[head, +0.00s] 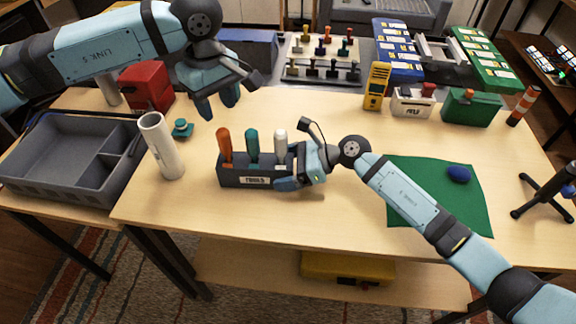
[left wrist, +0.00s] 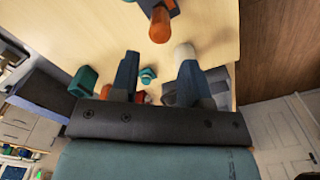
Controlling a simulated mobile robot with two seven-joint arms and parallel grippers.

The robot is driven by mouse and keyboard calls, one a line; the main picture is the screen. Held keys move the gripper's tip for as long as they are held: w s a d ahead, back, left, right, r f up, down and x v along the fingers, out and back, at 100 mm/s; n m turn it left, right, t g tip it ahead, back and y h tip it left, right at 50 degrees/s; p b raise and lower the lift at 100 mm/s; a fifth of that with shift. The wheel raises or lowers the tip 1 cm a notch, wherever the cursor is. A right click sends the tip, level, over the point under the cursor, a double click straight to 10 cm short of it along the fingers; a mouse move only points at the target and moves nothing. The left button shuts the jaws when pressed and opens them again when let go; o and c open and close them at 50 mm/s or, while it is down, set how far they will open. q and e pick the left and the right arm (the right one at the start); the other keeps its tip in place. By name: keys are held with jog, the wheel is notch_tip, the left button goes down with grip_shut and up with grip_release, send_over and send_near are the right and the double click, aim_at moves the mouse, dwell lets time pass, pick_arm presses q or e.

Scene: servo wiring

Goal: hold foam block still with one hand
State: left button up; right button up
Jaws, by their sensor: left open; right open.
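The dark grey foam block (head: 240,178) with a "TOOLS" label stands upright on the table. It holds an orange-handled tool (head: 224,144), a teal-handled tool (head: 252,146) and a white-handled tool (head: 280,145). My right gripper (head: 287,175) is open at the block's right end. One finger lies in front of that end; the other is hidden, and I cannot tell if they touch it. My left gripper (head: 216,104) is open and empty, up and left of the block. In the left wrist view its fingers (left wrist: 157,80) are apart, with the orange handle (left wrist: 160,25) beyond them.
A white tube (head: 161,146) stands left of the block, with a small teal object (head: 182,128) behind it. A grey tray (head: 60,175) and red box (head: 148,87) are further left. A green cloth (head: 408,195) with a blue object (head: 458,174) lies right.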

aim_at(222, 130)
jog(key=c, duration=1)
pick_arm(q)
jog(key=o, duration=0.3)
jog(key=n, duration=0.3)
jog(key=r+n, duration=0.1)
jog(key=n, duration=0.2)
jog(key=shift+r, duration=0.2)
jog(key=n, duration=0.2)
jog(key=r+n, duration=0.1)
jog(key=n, duration=0.1)
jog(key=shift+n, duration=0.7)
notch_tip(222, 130, down, 12)
jog(key=shift+r, duration=0.1)
jog(key=c, duration=1)
